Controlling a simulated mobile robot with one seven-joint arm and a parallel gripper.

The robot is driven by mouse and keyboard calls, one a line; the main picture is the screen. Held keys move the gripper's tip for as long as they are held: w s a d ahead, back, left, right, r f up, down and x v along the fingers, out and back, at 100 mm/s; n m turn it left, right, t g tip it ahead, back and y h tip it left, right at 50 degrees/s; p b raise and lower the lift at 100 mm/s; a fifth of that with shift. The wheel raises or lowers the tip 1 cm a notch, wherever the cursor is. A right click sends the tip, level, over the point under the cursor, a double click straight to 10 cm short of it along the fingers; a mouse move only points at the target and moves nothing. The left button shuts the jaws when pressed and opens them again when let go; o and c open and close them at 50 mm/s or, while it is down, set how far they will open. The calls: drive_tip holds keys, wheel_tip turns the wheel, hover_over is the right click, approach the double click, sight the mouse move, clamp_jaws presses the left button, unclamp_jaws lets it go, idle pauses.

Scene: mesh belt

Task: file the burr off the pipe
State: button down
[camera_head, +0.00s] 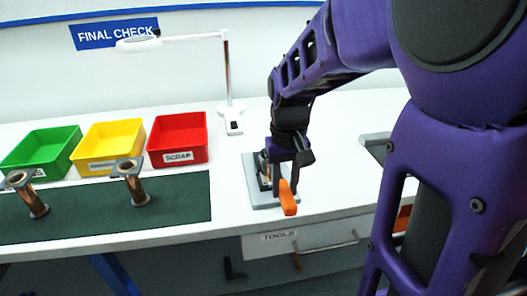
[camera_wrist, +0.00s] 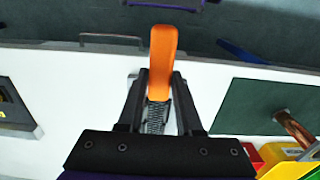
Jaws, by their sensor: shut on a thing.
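My gripper (camera_head: 287,168) is shut on a file with an orange handle (camera_head: 287,198), over a grey plate (camera_head: 268,200) on the bench. In the wrist view the orange handle (camera_wrist: 163,55) sticks out past the fingers (camera_wrist: 157,82), and the ridged metal part of the file (camera_wrist: 156,118) lies between them. Two copper-coloured pipes with flanged ends stand on the dark green mat: a left one (camera_head: 36,203) and a right one (camera_head: 136,191). Part of one also shows at the right of the wrist view (camera_wrist: 294,130). I cannot make out a burr on either pipe.
Green (camera_head: 42,150), yellow (camera_head: 108,145) and red (camera_head: 178,138) bins stand behind the dark green mat (camera_head: 182,200); the red one reads SCRAP. A white lamp (camera_head: 228,80) rises behind the plate. A drawer marked TOOLS (camera_head: 300,240) is below the bench edge.

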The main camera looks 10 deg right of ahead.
drive_tip(key=shift+f, duration=0.35)
idle(0.3)
drive_tip(key=shift+w, duration=0.15)
drive_tip(key=shift+w+r, duration=0.1)
drive_tip(key=shift+w, duration=0.4)
drive_tip(key=shift+w+p, duration=0.6)
drive_tip(key=shift+w, duration=1.35)
drive_tip(key=shift+s, duration=2.6)
drive_tip(key=shift+w+p, duration=0.5)
drive_tip(key=shift+w, duration=2.15)
drive_tip(key=shift+s, duration=2.65)
drive_tip(key=shift+w+p, duration=0.45)
drive_tip(key=shift+w, duration=2.2)
drive_tip(key=shift+s+f, duration=0.2)
drive_tip(key=shift+s, duration=1.75)
